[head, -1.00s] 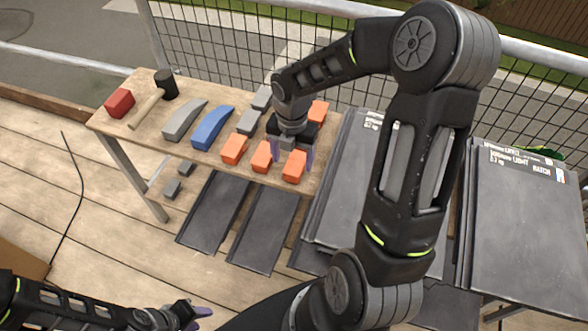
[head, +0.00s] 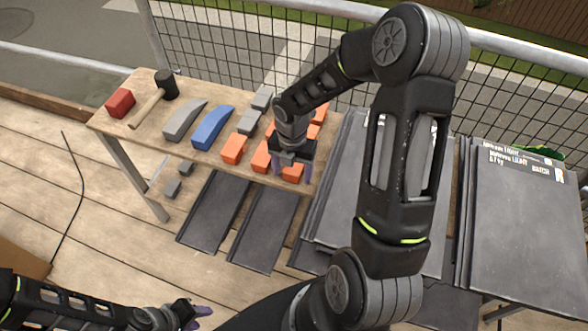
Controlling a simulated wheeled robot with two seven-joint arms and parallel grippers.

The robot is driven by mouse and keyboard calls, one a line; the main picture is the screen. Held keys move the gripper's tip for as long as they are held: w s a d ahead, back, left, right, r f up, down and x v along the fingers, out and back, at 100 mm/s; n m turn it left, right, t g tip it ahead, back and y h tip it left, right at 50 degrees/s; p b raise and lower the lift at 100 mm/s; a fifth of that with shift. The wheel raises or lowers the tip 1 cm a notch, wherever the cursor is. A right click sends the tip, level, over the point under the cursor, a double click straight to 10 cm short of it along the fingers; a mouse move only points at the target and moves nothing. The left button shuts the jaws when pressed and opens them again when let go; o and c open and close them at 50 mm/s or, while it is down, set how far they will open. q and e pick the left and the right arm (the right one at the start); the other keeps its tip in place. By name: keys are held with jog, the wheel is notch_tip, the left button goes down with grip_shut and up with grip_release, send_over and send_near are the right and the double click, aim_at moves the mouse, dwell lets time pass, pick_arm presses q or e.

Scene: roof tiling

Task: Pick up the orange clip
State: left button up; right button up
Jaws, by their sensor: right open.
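Several orange clips lie on the wooden bench. One orange clip (head: 234,149) is at the left of the front row, and another orange clip (head: 262,158) is beside it. A third orange clip (head: 292,173) is at the right, partly hidden by my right gripper (head: 291,178). The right gripper points down over that right-hand clip, open, with its fingers on either side of it. I cannot tell whether they touch it. My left gripper (head: 200,315) is low at the bottom left, away from the bench, and its jaw opening is not clear.
The bench (head: 140,148) also holds a red block (head: 120,103), a mallet (head: 150,105), a grey curved piece (head: 184,121), a blue one (head: 213,128) and grey clips (head: 248,121). Dark roof tiles (head: 520,230) stand at the right. A mesh fence runs behind.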

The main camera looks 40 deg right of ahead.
jog(key=shift+c, duration=0.2)
grip_shut()
dwell(0.8)
